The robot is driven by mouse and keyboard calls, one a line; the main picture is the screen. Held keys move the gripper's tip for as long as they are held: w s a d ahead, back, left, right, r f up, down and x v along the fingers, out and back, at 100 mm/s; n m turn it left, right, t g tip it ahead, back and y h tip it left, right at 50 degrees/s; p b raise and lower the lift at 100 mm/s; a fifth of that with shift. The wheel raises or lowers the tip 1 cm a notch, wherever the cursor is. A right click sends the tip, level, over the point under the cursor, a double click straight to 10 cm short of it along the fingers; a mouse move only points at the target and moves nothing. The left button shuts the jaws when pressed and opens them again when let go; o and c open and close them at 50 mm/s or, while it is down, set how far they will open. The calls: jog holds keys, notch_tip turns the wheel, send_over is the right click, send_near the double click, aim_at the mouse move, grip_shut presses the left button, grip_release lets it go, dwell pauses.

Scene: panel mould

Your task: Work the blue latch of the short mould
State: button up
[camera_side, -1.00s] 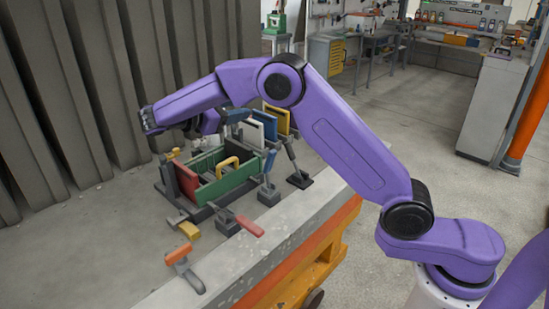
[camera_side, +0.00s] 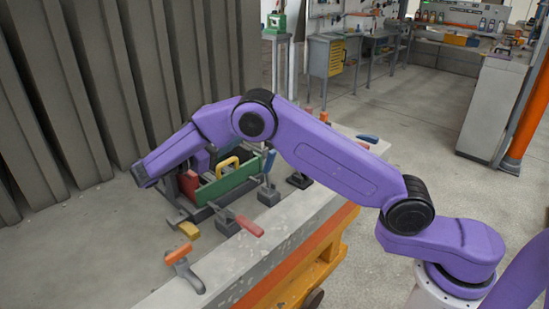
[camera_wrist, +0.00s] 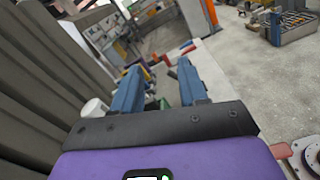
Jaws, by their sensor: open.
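A blue-handled latch (camera_side: 269,161) stands upright on its dark base at the right of a mould. The mould has a green panel (camera_side: 230,184) and a red panel (camera_side: 189,184). A second blue handle (camera_side: 367,139) lies low near the bench's far edge. I cannot tell which blue latch belongs to the short mould. My gripper (camera_wrist: 160,67) shows in the wrist view as two blue fingers, apart with nothing held between them. In the side view my arm hides the gripper and much of the mould's back. Small red, green and blue parts show blurred beyond the fingers.
A red-handled clamp (camera_side: 248,226), an orange-handled clamp (camera_side: 178,254) and a yellow handle (camera_side: 189,230) sit at the front. Another yellow handle (camera_side: 228,164) rises by the green panel. Ribbed grey panels (camera_side: 110,90) stand behind. The bench's front left is clear.

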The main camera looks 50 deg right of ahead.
send_near(268, 161)
jog(key=d, duration=1.3)
jog(key=shift+w+f, duration=0.1)
grip_shut()
